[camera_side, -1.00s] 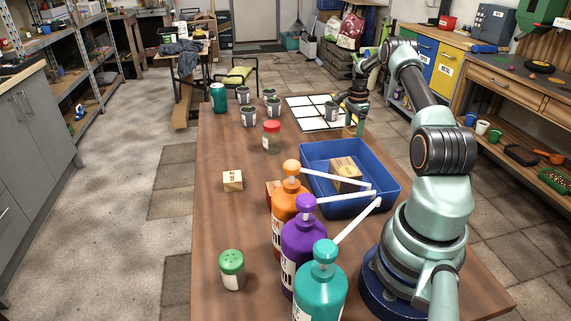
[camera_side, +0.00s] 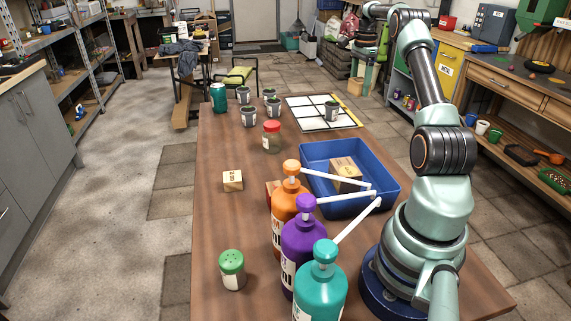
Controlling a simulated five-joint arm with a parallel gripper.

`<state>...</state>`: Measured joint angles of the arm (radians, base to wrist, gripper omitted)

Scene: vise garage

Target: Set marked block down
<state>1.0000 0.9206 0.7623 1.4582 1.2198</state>
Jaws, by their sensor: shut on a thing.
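My gripper (camera_side: 367,76) is raised beyond the far right corner of the wooden table, fingers down, clear of the tabletop. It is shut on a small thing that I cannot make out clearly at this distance. A marked wooden block (camera_side: 232,181) sits on the table at the left. Another marked wooden block (camera_side: 345,170) lies in the blue tray (camera_side: 385,192). A reddish block (camera_side: 270,187) is partly hidden behind the orange pump bottle.
Orange (camera_side: 284,213), purple (camera_side: 302,250) and teal (camera_side: 321,288) pump bottles stand in front of the tray. A red-lidded jar (camera_side: 271,137), several grey cups (camera_side: 249,117) and a green-topped shaker (camera_side: 232,268) stand on the table. The left middle is mostly clear.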

